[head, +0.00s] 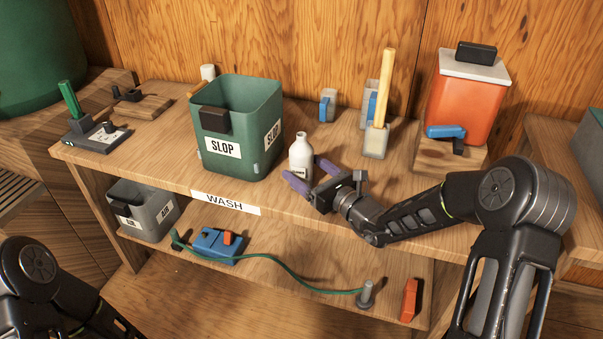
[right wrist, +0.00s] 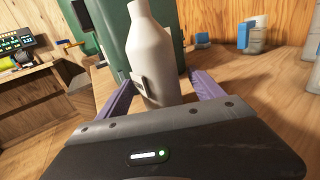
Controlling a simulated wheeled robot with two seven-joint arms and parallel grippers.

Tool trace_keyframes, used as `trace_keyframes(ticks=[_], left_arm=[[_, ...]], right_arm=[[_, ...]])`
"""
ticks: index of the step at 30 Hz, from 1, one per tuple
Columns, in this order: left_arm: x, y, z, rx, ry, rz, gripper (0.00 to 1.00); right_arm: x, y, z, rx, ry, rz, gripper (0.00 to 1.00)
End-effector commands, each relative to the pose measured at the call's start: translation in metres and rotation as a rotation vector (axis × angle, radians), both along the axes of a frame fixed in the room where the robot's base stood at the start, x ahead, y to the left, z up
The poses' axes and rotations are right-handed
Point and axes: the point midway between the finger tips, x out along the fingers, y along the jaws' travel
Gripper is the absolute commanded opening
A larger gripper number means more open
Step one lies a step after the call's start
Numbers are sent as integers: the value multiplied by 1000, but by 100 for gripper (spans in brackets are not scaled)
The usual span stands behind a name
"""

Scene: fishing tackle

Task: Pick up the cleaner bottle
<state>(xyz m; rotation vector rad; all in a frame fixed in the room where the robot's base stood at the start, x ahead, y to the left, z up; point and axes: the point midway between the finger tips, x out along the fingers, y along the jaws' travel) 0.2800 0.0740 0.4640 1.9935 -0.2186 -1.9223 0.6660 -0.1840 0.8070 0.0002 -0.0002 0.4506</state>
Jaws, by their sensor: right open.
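The white cleaner bottle (head: 301,154) stands upright on the top shelf, just right of the green slop bin (head: 238,122). My right gripper (head: 306,173) is at the bottle's front right side, with its two purple fingers apart. In the right wrist view the bottle (right wrist: 154,55) rises between the open fingers (right wrist: 160,95), one finger on each side. I cannot tell whether either finger touches it.
An orange container (head: 466,100) stands at the right and a clear holder with a wooden handle (head: 382,90) behind. A small blue-handled cup (head: 328,105) is behind the bottle. The lower shelf holds a grey bin (head: 146,212), a blue box (head: 214,243) and a green cord (head: 290,268).

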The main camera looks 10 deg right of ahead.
Motion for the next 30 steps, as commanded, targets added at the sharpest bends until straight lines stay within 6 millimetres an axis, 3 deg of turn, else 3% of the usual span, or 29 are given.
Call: trace_keyframes(ticks=[10, 28, 30], left_arm=[[0, 0, 0, 0, 0, 0, 52], [0, 0, 0, 0, 0, 0, 52], [0, 0, 0, 0, 0, 0, 52]], right_arm=[[37, 21, 0, 0, 0, 0, 77], [38, 21, 1, 0, 0, -1, 77], [38, 21, 1, 0, 0, -1, 72]])
